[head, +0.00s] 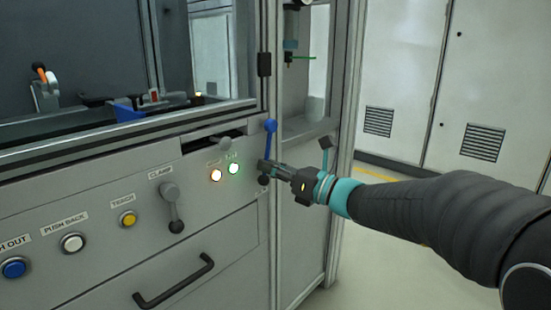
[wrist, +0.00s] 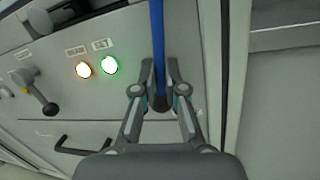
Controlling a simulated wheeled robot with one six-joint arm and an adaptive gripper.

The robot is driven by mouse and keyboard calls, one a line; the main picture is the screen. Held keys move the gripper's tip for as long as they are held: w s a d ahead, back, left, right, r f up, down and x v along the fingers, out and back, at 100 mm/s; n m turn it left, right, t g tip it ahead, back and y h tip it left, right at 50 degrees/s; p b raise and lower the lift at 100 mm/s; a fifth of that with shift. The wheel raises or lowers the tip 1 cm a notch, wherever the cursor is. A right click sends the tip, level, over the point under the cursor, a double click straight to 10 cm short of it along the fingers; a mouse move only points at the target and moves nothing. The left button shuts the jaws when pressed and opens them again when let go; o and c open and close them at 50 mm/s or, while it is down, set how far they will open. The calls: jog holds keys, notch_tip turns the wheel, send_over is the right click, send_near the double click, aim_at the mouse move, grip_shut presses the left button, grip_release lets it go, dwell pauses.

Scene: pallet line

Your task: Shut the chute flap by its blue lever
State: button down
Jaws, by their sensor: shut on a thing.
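The blue lever (head: 268,143) stands nearly upright at the right edge of the grey machine panel, with a round blue knob at its top. In the wrist view the lever (wrist: 157,40) runs down between my fingers. My gripper (head: 264,171) is shut on the lever's lower part, near its dark pivot; it also shows in the wrist view (wrist: 159,88). A dark slot (head: 214,143) opens in the panel left of the lever. I cannot clearly make out the chute flap or its position.
An amber lamp (head: 216,175) and a green lamp (head: 233,168) are lit beside the lever. A grey clamp lever (head: 173,208), several buttons and a black drawer handle (head: 174,281) are on the panel. A metal frame post (head: 343,130) stands close right of my gripper.

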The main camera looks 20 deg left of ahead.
jog(key=shift+s+a+r+m+t+p, duration=0.2)
jog(key=shift+s+m+p, duration=0.2)
jog(key=shift+m, duration=0.35)
jog(key=shift+s+a+r+m+t+p, duration=0.1)
jog(key=shift+s+r+m+t+p, duration=0.15)
jog(key=shift+s+m, duration=0.35)
jog(key=shift+w+m, duration=0.15)
jog(key=shift+m, duration=0.1)
jog(key=c, duration=1.2)
grip_release()
jog(key=shift+f, duration=0.1)
jog(key=v, duration=1.2)
jog(key=shift+f, duration=0.1)
jog(key=shift+w, duration=0.1)
